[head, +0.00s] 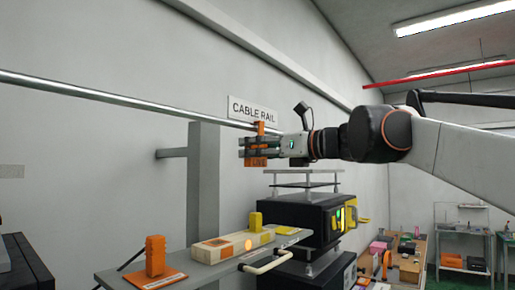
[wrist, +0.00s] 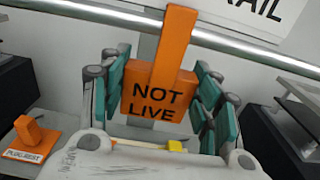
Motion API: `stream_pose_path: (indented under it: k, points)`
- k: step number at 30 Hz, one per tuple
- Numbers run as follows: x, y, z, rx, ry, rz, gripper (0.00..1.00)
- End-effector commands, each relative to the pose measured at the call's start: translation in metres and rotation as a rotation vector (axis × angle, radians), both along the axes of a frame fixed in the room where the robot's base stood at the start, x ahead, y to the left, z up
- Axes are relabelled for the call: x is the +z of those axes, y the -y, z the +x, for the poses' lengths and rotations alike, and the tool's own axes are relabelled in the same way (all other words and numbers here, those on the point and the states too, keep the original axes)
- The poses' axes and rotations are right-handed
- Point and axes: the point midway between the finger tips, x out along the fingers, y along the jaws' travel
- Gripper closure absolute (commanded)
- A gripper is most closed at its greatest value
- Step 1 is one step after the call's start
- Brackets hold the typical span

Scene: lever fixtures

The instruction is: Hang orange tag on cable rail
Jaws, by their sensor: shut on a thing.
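The orange tag (head: 257,162) reads "NOT LIVE" in the wrist view (wrist: 158,95). It has a wide lower part and a narrow upper stem. My gripper (head: 246,150) is shut on the lower part, with teal finger pads on both sides in the wrist view (wrist: 160,88). The metal cable rail (head: 120,99) runs along the wall under the "CABLE RAIL" sign (head: 252,112). In the wrist view, the tag's stem overlaps the rail (wrist: 240,46) and rises above it. Whether the tag touches or hooks over the rail cannot be told.
Below is a grey shelf (head: 120,274) with an orange block (head: 155,255) on an orange pad, a yellow block (head: 255,221) and a cream box (head: 215,250). A black machine (head: 290,216) stands under my gripper. A grey post (head: 203,175) stands at the wall.

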Motion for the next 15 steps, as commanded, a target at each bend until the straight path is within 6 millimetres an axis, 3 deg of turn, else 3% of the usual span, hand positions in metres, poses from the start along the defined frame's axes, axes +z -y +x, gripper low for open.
stream_pose_path:
  k: [2,9,10,12,15]
  points:
    - [-0.0014,-0.0003,0.0010,0.000,0.000,0.000,0.79]
    - [-0.0017,-0.0003,0.0012,0.000,0.000,0.000,0.79]
    - [-0.0016,-0.0002,0.0012,0.000,0.000,0.000,0.36]
    - [-0.0016,-0.0002,0.0012,0.000,0.000,0.000,0.20]
    - [-0.0016,-0.0002,0.0012,0.000,0.000,0.000,0.20]
